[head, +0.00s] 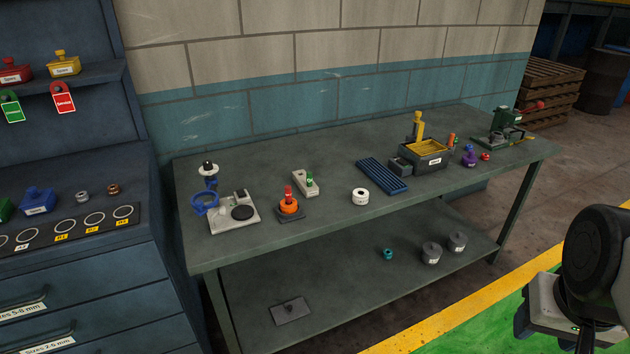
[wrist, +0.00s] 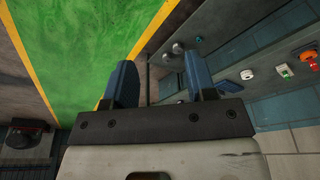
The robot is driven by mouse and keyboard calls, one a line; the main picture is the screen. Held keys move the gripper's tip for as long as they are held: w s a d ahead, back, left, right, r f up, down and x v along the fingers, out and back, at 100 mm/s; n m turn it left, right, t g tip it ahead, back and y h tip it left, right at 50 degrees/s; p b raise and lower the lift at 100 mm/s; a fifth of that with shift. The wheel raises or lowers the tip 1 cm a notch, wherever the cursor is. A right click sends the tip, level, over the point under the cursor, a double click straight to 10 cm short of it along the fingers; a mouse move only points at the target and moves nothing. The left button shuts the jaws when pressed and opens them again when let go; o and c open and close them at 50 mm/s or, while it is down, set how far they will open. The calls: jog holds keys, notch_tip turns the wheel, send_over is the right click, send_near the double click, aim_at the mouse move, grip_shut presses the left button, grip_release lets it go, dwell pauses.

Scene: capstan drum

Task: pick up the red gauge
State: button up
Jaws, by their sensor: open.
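A red upright piece (head: 288,193) stands in an orange ring on a dark square base (head: 290,214), on the left half of the bench. A smaller red piece (head: 485,156) lies near the right end of the bench. I cannot tell for sure which is the red gauge. The orange ring with red also shows at the right edge of the wrist view (wrist: 306,54). My gripper (wrist: 161,65) is open, with nothing between its two blue fingers. In the head view it is at the lower right, in front of the bench and well away from both red pieces.
On the bench top (head: 330,215) are a white ring (head: 360,197), a grey block with a green piece (head: 306,183), a blue ribbed tray (head: 382,176) and a bin with a yellow insert (head: 424,157). A tool cabinet (head: 90,260) stands left. The front bench edge is mostly clear.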

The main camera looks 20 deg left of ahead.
jog(key=w+a+r+n, duration=0.2)
jog(key=w+a, duration=0.3)
jog(key=w, duration=0.3)
jog(key=w+a+r+n, duration=0.2)
jog(key=w+a, duration=0.2)
jog(key=w, duration=0.5)
jog(key=n+g, duration=0.3)
jog(key=n, duration=0.6)
send_over(288, 187)
jog(key=f, duration=1.5)
jog(key=shift+d+f, duration=0.35)
jog(key=shift+a+f, duration=0.2)
jog(key=shift+a, duration=0.1)
jog(key=shift+f, duration=0.15)
